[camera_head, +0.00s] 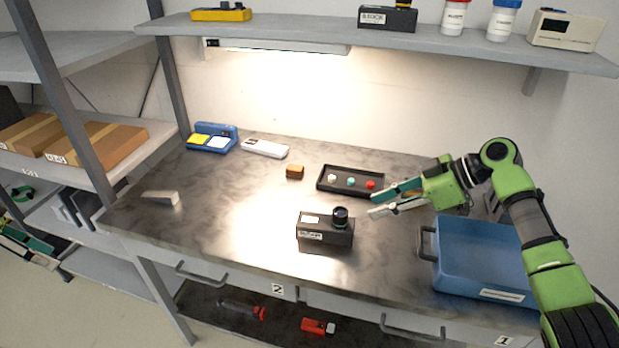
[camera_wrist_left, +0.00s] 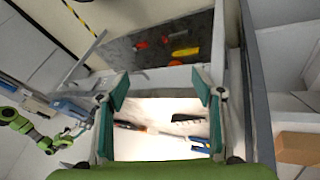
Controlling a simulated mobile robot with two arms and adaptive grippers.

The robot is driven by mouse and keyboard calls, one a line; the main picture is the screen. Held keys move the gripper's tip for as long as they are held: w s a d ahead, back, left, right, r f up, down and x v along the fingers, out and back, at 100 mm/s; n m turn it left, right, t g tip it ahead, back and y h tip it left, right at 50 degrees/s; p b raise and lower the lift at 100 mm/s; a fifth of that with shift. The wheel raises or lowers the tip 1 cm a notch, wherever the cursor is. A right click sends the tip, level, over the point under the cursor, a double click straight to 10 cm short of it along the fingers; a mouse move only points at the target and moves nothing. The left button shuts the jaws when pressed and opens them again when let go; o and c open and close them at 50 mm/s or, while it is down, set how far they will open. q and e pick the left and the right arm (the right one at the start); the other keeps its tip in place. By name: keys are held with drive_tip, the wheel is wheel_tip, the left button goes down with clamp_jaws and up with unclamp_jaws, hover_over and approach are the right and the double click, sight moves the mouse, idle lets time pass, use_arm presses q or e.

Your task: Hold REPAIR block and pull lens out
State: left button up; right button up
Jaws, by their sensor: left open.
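The black REPAIR block (camera_head: 323,238) stands on the dark worktop, with white labels that are too small to read surely. The black round lens (camera_head: 340,217) sits upright at its right end. My right gripper (camera_head: 371,204) is open and empty, to the right of the block and apart from it, with its fingers pointing left. My left gripper (camera_head: 25,248) is low at the far left, beside the rack and far from the block. In the left wrist view my left gripper (camera_wrist_left: 160,88) is open, with nothing between its fingers. The block is not seen there.
A black tray (camera_head: 327,186) with small coloured pieces lies behind the block. A blue bin (camera_head: 470,272) stands at the right. A brown block (camera_head: 295,172), a grey wedge (camera_head: 162,198) and a blue device (camera_head: 212,136) are also on the worktop. The left worktop is mostly clear.

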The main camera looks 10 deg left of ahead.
use_arm(q)
drive_tip(key=w+d+r+m+g, duration=0.3)
drive_tip(key=w+d, duration=0.8)
drive_tip(key=w, duration=0.1)
drive_tip(key=m+y, duration=0.5)
drive_tip(key=m, duration=0.5)
approach(310, 220)
wheel_tip(310, 220, down, 11)
drive_tip(key=shift+r, duration=0.15)
